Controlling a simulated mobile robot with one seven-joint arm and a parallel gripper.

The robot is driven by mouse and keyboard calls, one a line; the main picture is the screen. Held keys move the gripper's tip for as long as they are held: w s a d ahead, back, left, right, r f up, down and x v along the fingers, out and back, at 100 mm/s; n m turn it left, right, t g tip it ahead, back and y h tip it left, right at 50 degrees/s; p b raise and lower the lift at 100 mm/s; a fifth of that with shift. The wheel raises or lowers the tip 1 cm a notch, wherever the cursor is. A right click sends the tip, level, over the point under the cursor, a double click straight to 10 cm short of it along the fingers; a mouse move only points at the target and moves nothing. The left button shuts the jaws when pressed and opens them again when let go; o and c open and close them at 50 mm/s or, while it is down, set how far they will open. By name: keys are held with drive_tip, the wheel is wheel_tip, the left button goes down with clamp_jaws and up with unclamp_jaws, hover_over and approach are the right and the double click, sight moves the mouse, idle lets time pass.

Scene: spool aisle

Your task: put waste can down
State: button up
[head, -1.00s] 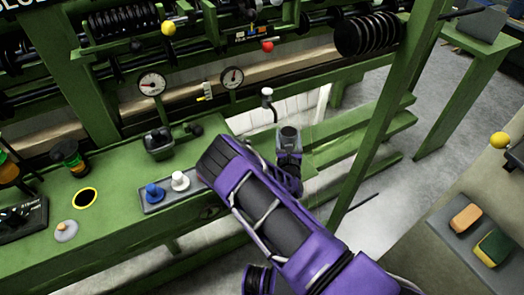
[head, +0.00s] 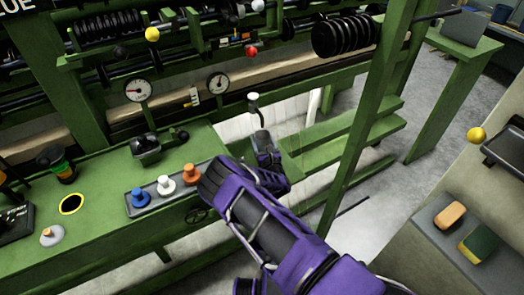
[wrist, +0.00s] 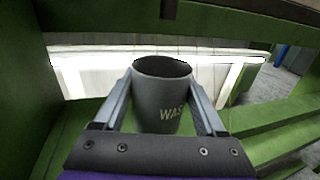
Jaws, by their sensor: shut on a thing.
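The waste can (wrist: 162,88) is a dark grey open cylinder with the white letters "WAS" showing on its side. It stands upright between the two fingers of my gripper (wrist: 160,112) in the wrist view. The fingers are shut on it from left and right. In the head view the can (head: 263,141) shows small beyond the end of my purple arm, by the right end of the green bench. A green surface lies below and behind it in the wrist view. I cannot tell whether its base touches that surface.
A grey tray with blue, white and orange knobs (head: 190,174) sits on the bench left of my arm. A white-topped lever (head: 253,97) stands just behind the can. A green post (head: 360,125) rises to the right. Sponges (head: 450,214) lie on a separate ledge at right.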

sight(262, 146)
drive_tip(key=shift+f+b, duration=0.5)
drive_tip(key=shift+f, duration=1.55)
drive_tip(key=shift+f, duration=0.1)
drive_tip(key=shift+f, duration=0.15)
drive_tip(key=o, duration=1.6)
drive_tip(key=shift+r, duration=0.3)
drive_tip(key=p+v, duration=0.2)
drive_tip(key=v, duration=1)
